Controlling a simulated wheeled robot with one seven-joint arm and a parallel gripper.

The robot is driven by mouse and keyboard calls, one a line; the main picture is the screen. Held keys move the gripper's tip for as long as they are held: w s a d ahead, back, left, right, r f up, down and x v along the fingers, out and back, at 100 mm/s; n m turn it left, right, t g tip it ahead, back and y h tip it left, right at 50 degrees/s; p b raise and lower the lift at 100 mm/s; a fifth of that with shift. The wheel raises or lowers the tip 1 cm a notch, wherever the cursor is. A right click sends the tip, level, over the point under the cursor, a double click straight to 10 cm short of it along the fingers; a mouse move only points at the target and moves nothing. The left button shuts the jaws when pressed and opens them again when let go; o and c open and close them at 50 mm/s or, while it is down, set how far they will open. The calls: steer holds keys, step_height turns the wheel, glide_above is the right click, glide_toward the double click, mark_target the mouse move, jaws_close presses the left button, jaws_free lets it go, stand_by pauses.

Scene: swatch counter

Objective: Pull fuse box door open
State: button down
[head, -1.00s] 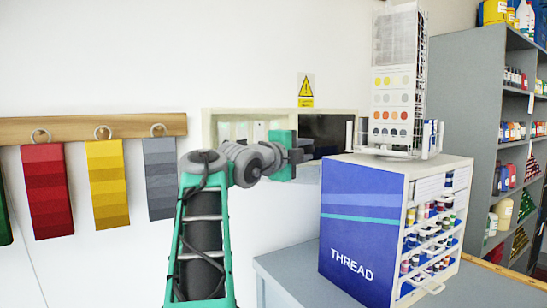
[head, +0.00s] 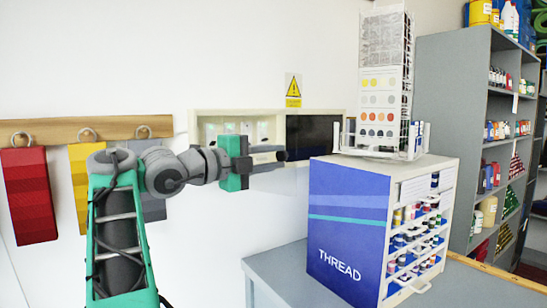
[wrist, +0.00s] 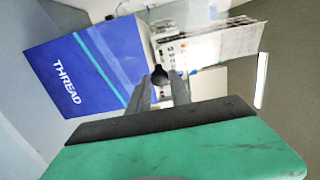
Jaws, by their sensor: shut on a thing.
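The fuse box (head: 262,111) is a wide cream frame on the white wall, with pale switches inside on the left and a dark panel on the right. Its door (head: 280,182) looks like a clear pane standing out from the box. My green and grey gripper (head: 280,155) is in front of the box, its fingers pointing right and shut on a dark knob. The wrist view shows the round black knob (wrist: 160,75) between the two grey fingertips. The pane's edges are faint, and my gripper hides part of the box's lower side.
A blue and white thread cabinet (head: 345,225) stands on the grey counter (head: 272,262), close to the right of my gripper, with a wire swatch rack (head: 385,90) on top. Colour swatches (head: 27,195) hang at left. Grey shelves (head: 450,110) stand at right.

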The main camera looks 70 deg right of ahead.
steer(key=c, duration=1.2)
jaws_free()
